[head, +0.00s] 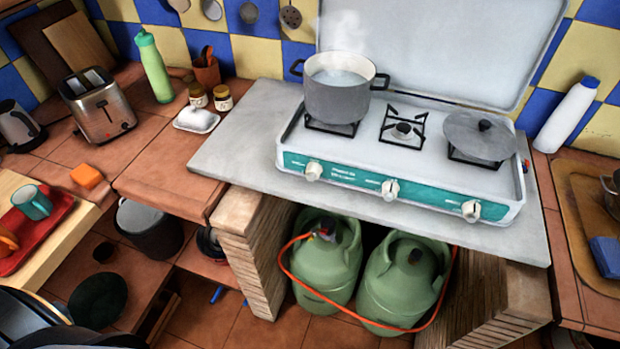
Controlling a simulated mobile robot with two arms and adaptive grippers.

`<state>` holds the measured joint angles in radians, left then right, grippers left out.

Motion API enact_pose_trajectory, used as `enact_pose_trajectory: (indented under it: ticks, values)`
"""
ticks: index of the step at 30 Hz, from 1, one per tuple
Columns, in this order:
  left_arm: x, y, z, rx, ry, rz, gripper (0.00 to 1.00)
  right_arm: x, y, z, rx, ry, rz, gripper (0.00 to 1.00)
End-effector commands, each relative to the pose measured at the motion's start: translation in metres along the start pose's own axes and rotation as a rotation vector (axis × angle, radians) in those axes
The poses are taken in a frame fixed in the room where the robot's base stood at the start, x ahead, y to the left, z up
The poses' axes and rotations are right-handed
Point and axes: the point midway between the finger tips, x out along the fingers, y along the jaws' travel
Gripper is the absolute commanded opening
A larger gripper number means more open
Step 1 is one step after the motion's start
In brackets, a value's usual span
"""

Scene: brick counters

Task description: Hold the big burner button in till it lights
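A white camping stove (365,183) with a teal front panel stands on the grey counter slab, its lid raised behind. Three cream knobs sit on the panel: left (313,171), middle (390,189) and right (471,210). I cannot tell which one is the big burner button. A grey pot (337,103) of steaming liquid stands on the left burner. The middle burner (402,131) is bare and shows no flame. A grey lid (479,137) covers the right burner. Flames under the pot or lid cannot be seen. Neither gripper is in view.
Two green gas bottles (326,262) with an orange hose (345,312) stand below the slab (238,140) between brick piers. A toaster (98,104), green bottle (154,68) and jars are left. A white bottle (567,114) stands right. The slab's front strip is clear.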

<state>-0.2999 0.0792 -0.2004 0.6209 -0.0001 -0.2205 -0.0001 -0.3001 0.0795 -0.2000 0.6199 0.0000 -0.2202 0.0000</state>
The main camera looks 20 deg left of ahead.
Motion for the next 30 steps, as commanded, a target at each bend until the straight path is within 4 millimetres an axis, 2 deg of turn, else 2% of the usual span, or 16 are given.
enact_pose_trajectory:
  ticks: [1, 8, 30]
  values:
    - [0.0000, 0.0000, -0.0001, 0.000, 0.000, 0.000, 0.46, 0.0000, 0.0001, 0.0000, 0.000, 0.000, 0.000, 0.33]
    - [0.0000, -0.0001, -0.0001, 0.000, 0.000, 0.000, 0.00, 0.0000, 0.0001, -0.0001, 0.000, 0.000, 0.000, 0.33]
    - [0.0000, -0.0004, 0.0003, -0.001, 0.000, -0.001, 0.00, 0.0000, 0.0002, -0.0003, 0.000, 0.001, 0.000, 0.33]
